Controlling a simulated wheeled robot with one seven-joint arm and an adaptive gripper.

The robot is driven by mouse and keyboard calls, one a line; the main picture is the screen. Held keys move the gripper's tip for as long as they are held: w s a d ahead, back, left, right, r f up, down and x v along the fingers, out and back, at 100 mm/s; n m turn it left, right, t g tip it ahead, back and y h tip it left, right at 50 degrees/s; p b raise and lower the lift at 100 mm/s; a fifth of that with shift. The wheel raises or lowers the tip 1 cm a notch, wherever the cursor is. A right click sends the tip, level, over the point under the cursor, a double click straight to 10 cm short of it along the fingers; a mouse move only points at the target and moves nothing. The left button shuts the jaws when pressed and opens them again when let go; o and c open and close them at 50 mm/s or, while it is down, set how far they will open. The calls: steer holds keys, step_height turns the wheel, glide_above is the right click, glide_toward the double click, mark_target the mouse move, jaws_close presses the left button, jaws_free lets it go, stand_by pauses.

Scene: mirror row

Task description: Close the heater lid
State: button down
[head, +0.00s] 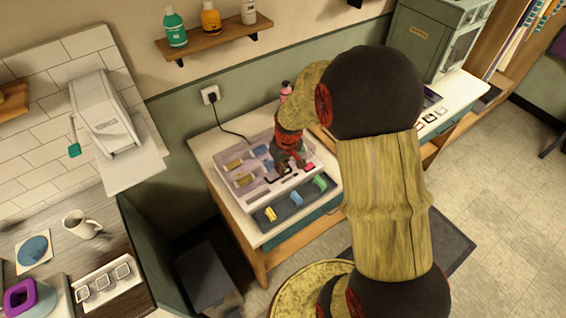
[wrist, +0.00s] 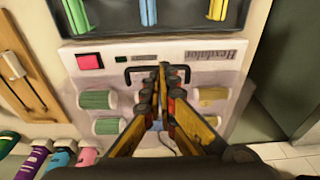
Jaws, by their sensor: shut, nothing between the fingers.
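The heater (head: 236,178) is a pale box on the counter, with rollers in its wells. In the wrist view, the heater (wrist: 222,78) shows green and yellow rollers, a pink square and a dark bracket-shaped handle (wrist: 129,77). My gripper (head: 288,172) is over the heater, pointing down. In the wrist view my gripper (wrist: 163,70) is shut and empty, its tips at the handle's middle and hiding part of it. I cannot tell if they touch it.
A dark tray (head: 297,209) with yellow, blue and green clips lies at the heater's front side. A pink bottle (head: 286,88) stands behind. A wall socket (head: 210,95) has a cord running toward the heater. A wooden shelf (head: 215,38) hangs above. Floor is free at right.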

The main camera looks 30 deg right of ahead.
steer(key=shift+w+f, duration=0.25)
steer(key=shift+f, duration=1.05)
